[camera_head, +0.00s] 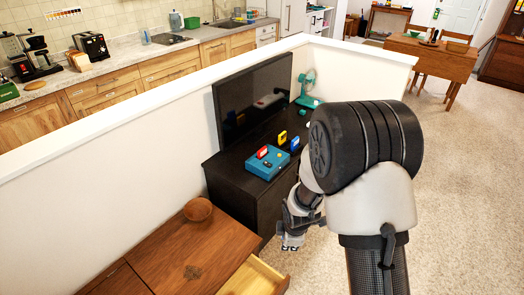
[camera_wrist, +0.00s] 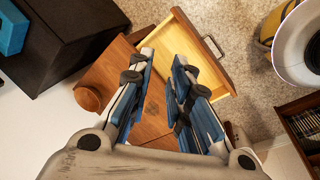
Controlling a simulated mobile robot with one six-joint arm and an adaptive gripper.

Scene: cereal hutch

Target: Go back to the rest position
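My gripper (camera_head: 291,244) hangs at the end of my bent arm, in front of the black cabinet and above the open drawer's side of the wooden cabinet. In the wrist view my gripper (camera_wrist: 164,56) points down with its two blue-padded fingers apart and nothing between them. My arm hides part of the black cabinet and the floor in the head view.
The wooden cabinet (camera_head: 165,250) bears a round brown bowl (camera_head: 198,209) and a small dark patch (camera_head: 193,272). Its drawer (camera_head: 254,278) is pulled open. The black cabinet (camera_head: 228,192) holds a television (camera_head: 252,98), a blue box (camera_head: 265,164) and a green fan (camera_head: 308,85). Carpet (camera_head: 460,200) is clear at right.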

